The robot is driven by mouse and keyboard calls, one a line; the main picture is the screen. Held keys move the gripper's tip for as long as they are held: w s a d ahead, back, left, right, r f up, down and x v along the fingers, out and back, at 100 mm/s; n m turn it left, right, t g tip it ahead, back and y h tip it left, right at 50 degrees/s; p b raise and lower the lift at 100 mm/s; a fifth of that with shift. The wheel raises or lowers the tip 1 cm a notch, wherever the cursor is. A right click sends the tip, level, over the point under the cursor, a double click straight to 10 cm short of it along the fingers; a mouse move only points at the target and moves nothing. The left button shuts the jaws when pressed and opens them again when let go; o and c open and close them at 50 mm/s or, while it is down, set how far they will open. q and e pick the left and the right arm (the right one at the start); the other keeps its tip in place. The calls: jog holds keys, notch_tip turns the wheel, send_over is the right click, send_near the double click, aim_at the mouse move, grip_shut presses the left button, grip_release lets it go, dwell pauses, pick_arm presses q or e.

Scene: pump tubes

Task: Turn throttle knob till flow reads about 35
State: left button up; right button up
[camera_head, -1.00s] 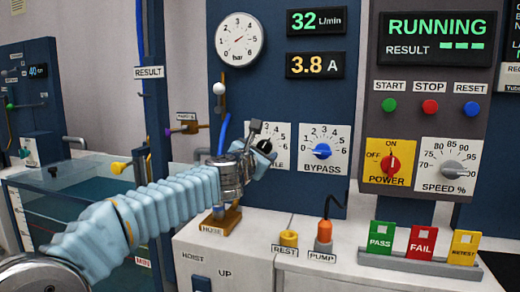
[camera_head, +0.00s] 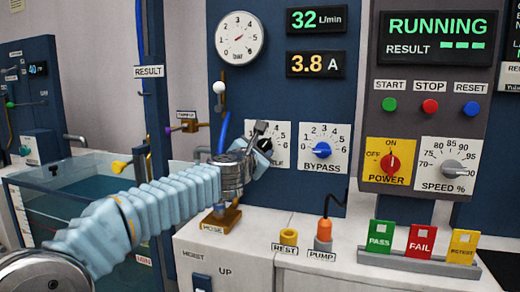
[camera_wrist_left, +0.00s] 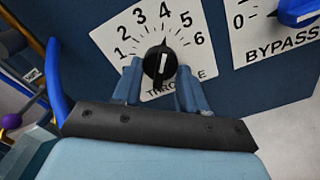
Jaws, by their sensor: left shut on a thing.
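The black throttle knob (camera_wrist_left: 160,62) sits on a white dial plate (camera_wrist_left: 110,40) numbered 1 to 6. Its pointer is up, close to the 4. My left gripper (camera_wrist_left: 160,84) is shut on the knob, one blue finger on each side. In the head view my left gripper (camera_head: 262,138) hides most of the throttle plate (camera_head: 284,136). The green flow display (camera_head: 316,20) reads 32 L/min. My right gripper is not in view.
The blue bypass knob (camera_head: 322,150) is close on the right of the throttle. A pressure gauge (camera_head: 240,25) and a 3.8 A display (camera_head: 315,65) are above. The screen (camera_head: 436,38) says RUNNING. A water tank (camera_head: 70,200) stands left.

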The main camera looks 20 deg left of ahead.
pick_arm(q)
jog(key=o, duration=1)
jog(key=shift+o, duration=0.2)
jog(key=s+b, duration=0.1)
jog(key=s, duration=1.3)
jog(key=shift+a, duration=0.2)
